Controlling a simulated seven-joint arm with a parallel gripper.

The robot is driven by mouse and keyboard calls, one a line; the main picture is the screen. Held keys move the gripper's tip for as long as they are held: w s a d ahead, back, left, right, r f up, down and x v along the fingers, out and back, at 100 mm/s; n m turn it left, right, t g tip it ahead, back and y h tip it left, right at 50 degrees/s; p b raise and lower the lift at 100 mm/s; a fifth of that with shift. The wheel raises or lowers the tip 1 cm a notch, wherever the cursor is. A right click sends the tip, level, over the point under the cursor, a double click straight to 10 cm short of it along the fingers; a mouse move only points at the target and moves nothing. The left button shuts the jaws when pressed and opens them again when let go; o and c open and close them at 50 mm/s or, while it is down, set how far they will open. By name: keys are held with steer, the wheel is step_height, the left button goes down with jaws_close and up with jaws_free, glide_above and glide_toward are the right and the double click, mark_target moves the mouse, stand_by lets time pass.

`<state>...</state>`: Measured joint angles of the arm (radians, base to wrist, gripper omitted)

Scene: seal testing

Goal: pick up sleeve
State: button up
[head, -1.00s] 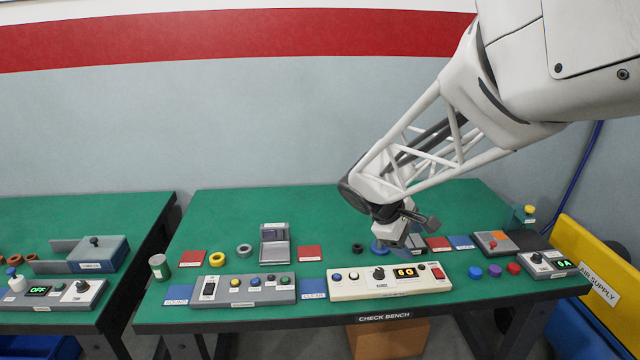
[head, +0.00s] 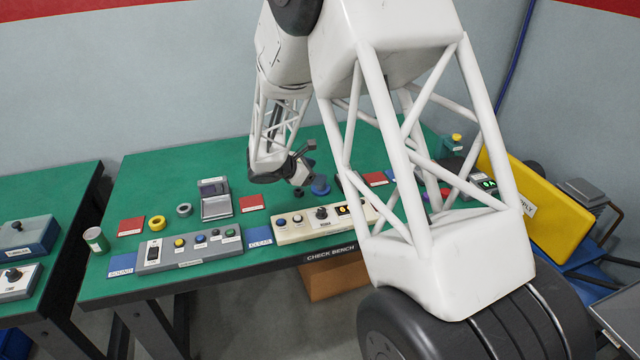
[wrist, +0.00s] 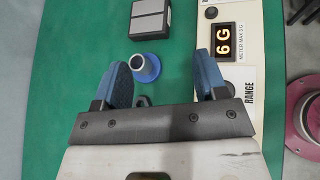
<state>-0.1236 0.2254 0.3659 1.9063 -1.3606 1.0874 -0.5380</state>
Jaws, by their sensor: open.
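A blue flanged ring, which looks like the sleeve (head: 320,186), stands on the green bench behind the cream range panel. In the wrist view the sleeve (wrist: 145,67) shows its flange and round hole, in the gap between my fingers as pictured and nearer the left finger. My gripper (head: 300,173) is above the bench, just left of the sleeve in the head view. In the wrist view my gripper (wrist: 160,72) is open, with two blue fingers apart and nothing held. The height between fingers and sleeve is hard to judge.
A small black ring (head: 298,192) lies close to the sleeve. The cream range panel (head: 292,232) stands in front. A grey block (wrist: 150,17) lies beyond the sleeve in the wrist view. A red pad (head: 252,203) and a hinged grey box (head: 216,207) are to the left.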

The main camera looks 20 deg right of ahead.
steer(key=w+f+n, duration=0.1)
steer(key=w+f, duration=0.1)
steer(key=w+a+f+n+t, duration=0.1)
steer(key=w+f, duration=0.1)
steer(key=w+a+f+n+t, duration=0.1)
steer(key=w+f, duration=0.1)
steer(key=shift+f+n+h, duration=0.35)
steer(key=shift+n+h, duration=0.05)
steer(key=shift+d, duration=0.2)
steer(key=shift+x, duration=1.2)
steer(key=shift+f, duration=0.15)
steer(key=shift+x, duration=2.55)
steer(key=shift+s+f, duration=0.1)
steer(key=c, duration=1.1)
